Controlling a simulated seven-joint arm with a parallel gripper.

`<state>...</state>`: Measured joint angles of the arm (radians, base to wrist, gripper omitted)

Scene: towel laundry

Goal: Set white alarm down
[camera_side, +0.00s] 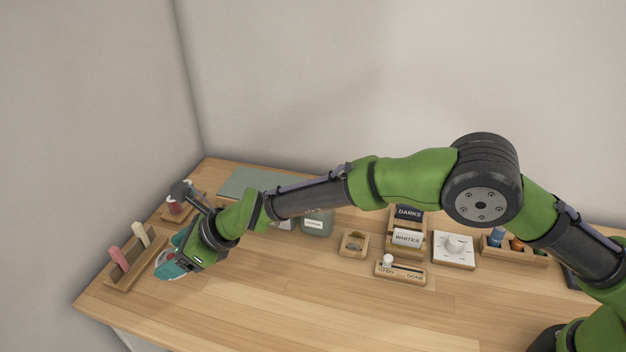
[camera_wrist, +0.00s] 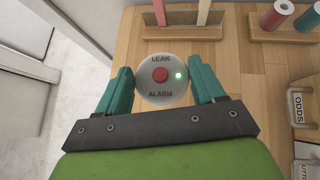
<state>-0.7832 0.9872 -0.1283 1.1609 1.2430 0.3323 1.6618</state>
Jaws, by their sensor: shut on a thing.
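The white alarm (camera_wrist: 161,88) is a round disc lettered LEAK ALARM, with a red button in its middle and a lit green light at its right in the wrist view. My gripper (camera_wrist: 161,90) has its two teal fingers on the disc's left and right sides and is shut on it. In the side view my gripper (camera_side: 172,262) is at the left end of the table, just right of a wooden rack, and the alarm (camera_side: 163,272) shows only in part by the fingers. I cannot tell whether the alarm touches the tabletop.
The wooden rack (camera_side: 135,269) holds a pink and a cream piece. A second rack (camera_side: 190,214) behind holds spools. The table's left edge is close. A green mat (camera_side: 245,182), signs and a dial box (camera_side: 453,251) stand farther right. The front middle of the table (camera_side: 290,290) is clear.

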